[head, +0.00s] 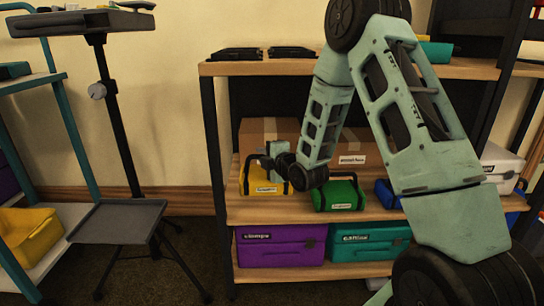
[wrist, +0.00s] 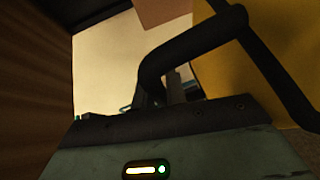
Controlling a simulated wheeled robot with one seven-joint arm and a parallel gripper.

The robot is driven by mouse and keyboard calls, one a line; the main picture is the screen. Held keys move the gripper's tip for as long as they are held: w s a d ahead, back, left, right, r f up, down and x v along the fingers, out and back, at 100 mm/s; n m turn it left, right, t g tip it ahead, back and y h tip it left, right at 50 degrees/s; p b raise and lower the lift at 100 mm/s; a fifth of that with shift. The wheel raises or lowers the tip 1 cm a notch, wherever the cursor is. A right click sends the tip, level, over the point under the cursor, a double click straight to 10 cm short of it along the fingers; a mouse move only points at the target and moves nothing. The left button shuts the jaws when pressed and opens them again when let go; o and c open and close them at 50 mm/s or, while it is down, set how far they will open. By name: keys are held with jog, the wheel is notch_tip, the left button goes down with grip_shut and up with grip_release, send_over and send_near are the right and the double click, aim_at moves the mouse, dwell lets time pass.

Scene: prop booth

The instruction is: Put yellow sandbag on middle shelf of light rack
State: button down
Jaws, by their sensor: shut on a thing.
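The yellow sandbag (head: 258,180), with black handles and a small label, is upright at the left end of the middle shelf (head: 275,210) of the rack with wooden boards and black posts. My gripper (head: 270,163) is just above it, shut on its black handle. In the wrist view the black handle (wrist: 195,45) rises between the fingers (wrist: 165,90), and the yellow side (wrist: 265,70) fills the right. I cannot tell whether the bag's base fully bears on the shelf.
A green sandbag (head: 339,194) sits right of it, then a blue one (head: 387,193) partly behind my arm. Cardboard boxes (head: 255,136) stand behind. Purple (head: 280,246) and teal (head: 368,241) cases fill the bottom shelf. A black stand (head: 118,130) is at left.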

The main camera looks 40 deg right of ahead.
aim_at(264, 173)
jog(key=shift+f+b, duration=1.25)
jog(key=shift+f, duration=1.8)
jog(key=shift+f, duration=0.2)
jog(key=c, duration=1.4)
grip_release()
jog(key=shift+f, duration=0.1)
jog(key=shift+c, duration=0.2)
jog(key=shift+s+r, duration=0.2)
jog(key=shift+s+a+r+p, duration=0.1)
jog(key=shift+s+r+p, duration=0.2)
jog(key=shift+s+p, duration=1.2)
jog(key=shift+s+a+r+p, duration=0.1)
jog(key=shift+s+r+p, duration=0.45)
jog(key=shift+s, duration=1.75)
jog(key=shift+s+r+p, duration=0.1)
jog(key=shift+s+p, duration=1.2)
jog(key=shift+s, duration=0.6)
